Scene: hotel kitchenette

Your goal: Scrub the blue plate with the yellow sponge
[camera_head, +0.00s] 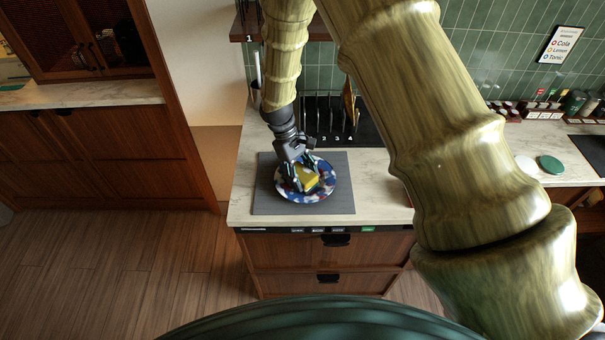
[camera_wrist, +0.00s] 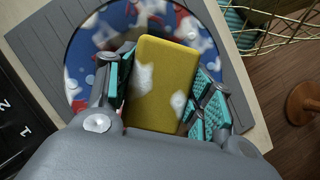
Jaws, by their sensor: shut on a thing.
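The blue plate (camera_head: 322,190) lies on a grey mat (camera_head: 265,200) on the counter in the head view. It has white and red patches, and its rim also shows in the wrist view (camera_wrist: 75,62). My gripper (camera_head: 299,178) is over the plate, pointing down. In the wrist view my gripper (camera_wrist: 160,95) has its teal-padded fingers on both sides of the yellow sponge (camera_wrist: 158,75), shut on it. The sponge has white, foam-like patches. It is over the plate; whether it touches the surface cannot be told. The sponge and fingers hide part of the plate.
A dark rack with numbered slots (camera_head: 325,120) stands behind the mat. A green round lid (camera_head: 550,165) and a white disc (camera_head: 526,167) lie at the right. In the wrist view a wire basket (camera_wrist: 270,30) is near the mat's edge. Counter left of the mat is narrow.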

